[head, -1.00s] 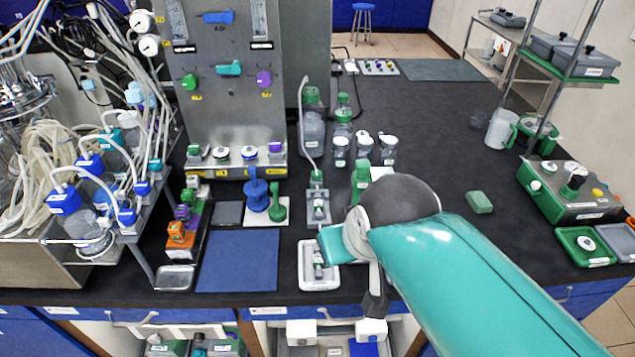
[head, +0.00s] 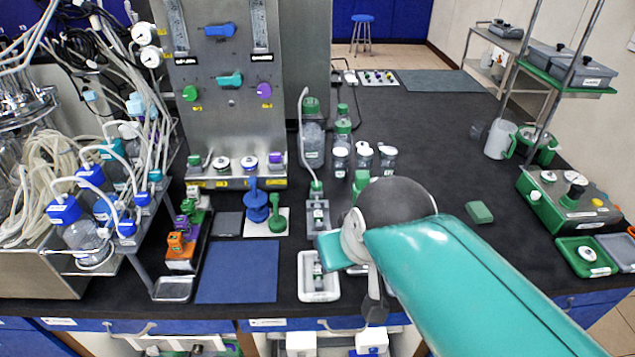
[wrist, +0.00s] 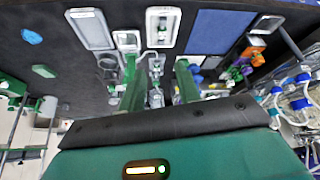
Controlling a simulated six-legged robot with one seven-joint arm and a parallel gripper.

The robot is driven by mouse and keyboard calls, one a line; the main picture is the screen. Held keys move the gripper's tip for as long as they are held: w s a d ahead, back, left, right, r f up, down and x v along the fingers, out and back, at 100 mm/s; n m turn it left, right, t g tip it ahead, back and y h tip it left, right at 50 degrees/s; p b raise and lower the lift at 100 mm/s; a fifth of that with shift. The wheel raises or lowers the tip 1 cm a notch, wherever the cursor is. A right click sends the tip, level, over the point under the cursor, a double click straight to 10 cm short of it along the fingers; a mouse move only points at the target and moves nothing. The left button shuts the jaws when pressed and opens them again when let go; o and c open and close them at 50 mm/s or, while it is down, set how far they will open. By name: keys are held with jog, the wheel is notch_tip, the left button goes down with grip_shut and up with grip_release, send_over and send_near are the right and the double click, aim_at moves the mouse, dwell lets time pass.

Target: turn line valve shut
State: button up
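I cannot tell for sure which valve is the line valve. A small grey valve block (head: 318,215) with a green fitting and a clear tube stands on the bench. In the wrist view a grey fitting with a tube (wrist: 155,68) shows beyond and between my fingers; it looks like the same block. The steel panel (head: 205,130) carries a blue handle (head: 220,30), a teal handle (head: 230,80), a green knob (head: 190,93) and a purple knob (head: 264,90). My gripper (wrist: 158,85) has its green fingers apart with nothing held; my arm mostly hides it in the head view.
A white tray (head: 306,290) holding a small fitting lies at the front edge, right of the blue mat (head: 238,272). Bottles and white-lidded jars (head: 364,155) stand behind. Tubed bottles (head: 85,235) crowd the left. The bench's back right is mostly clear.

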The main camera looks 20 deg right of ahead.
jog(key=shift+o, duration=1.4)
jog(key=w+r+n+g, duration=0.1)
jog(key=w+r+n, duration=0.1)
jog(key=w, duration=0.8)
jog(key=shift+d+r+n, duration=0.3)
jog(key=shift+r+n, duration=0.1)
jog(key=shift+r, duration=0.1)
jog(key=n+g+y, duration=0.2)
jog(key=n+y, duration=0.2)
jog(key=n, duration=0.4)
send_over(317, 184)
jog(key=s+d, duration=0.3)
jog(key=d, duration=0.2)
notch_tip(317, 184, down, 10)
jog(key=x, duration=1.3)
jog(key=shift+f, duration=0.3)
jog(key=c, duration=1)
jog(key=shift+o, duration=0.2)
